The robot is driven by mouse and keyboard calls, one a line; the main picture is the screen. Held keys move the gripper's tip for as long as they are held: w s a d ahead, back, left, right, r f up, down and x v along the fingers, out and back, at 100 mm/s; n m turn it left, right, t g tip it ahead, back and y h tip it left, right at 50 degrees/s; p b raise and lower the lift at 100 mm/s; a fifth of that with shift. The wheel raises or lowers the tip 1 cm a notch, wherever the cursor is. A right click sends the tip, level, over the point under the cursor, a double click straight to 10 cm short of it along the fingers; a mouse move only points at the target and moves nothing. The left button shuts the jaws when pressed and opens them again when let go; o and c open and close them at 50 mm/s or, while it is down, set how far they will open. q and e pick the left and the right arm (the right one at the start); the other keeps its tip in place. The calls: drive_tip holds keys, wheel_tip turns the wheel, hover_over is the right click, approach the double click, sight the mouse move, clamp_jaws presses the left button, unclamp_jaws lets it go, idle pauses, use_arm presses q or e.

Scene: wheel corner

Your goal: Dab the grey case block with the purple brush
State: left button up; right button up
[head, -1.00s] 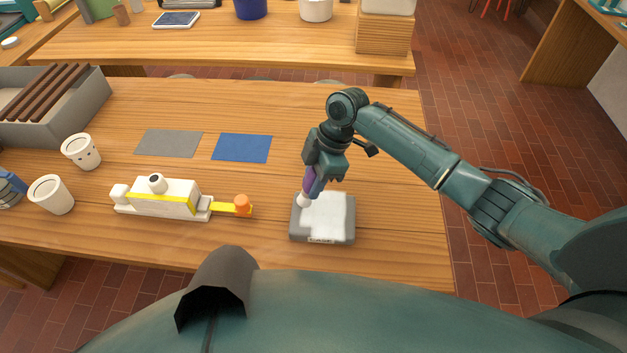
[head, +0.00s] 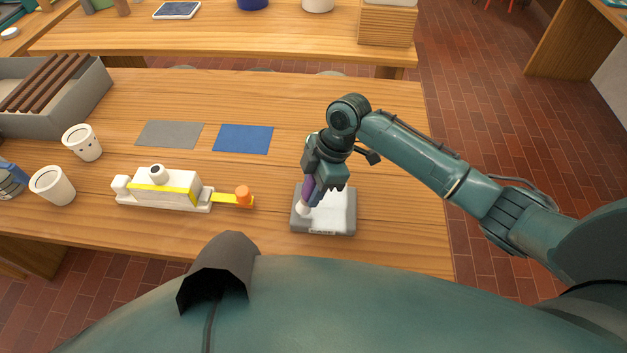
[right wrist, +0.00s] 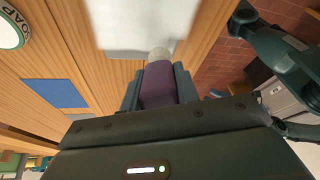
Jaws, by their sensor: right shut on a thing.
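The grey case block (head: 341,212) lies flat near the table's front edge, with a pale top and lettering on its front face. My right gripper (head: 313,193) is shut on the purple brush (head: 308,188), above the block's left part. The brush points down, its pale tip (head: 302,208) over the block's left edge. In the right wrist view the purple brush (right wrist: 158,84) sits between the fingers, with its pale tip against the blurred pale block (right wrist: 130,22). I cannot tell for sure whether the tip touches. My left gripper is not in view.
A white and yellow device (head: 165,190) with an orange knob stands left of the block. Two white cups (head: 52,186) and a grey crate (head: 85,105) are farther left. Grey (head: 170,134) and blue (head: 243,139) mats lie behind. The table right of the block is clear.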

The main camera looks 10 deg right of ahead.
drive_tip(key=shift+f, duration=0.65)
idle(0.6)
drive_tip(key=shift+s, duration=0.2)
drive_tip(key=shift+s+a+r, duration=0.15)
drive_tip(key=shift+s, duration=0.15)
drive_tip(key=shift+w, duration=0.15)
drive_tip(key=shift+w+d+b, duration=0.25)
drive_tip(key=shift+w+b, duration=0.05)
drive_tip(key=shift+w, duration=0.45)
drive_tip(key=shift+s+a+f+p, duration=0.1)
drive_tip(key=shift+s+a+p, duration=0.05)
drive_tip(key=shift+s, duration=0.3)
drive_tip(key=shift+s+a+f+p, duration=0.1)
drive_tip(key=shift+s+p, duration=0.05)
drive_tip(key=shift+s, duration=0.3)
drive_tip(key=shift+w, duration=0.1)
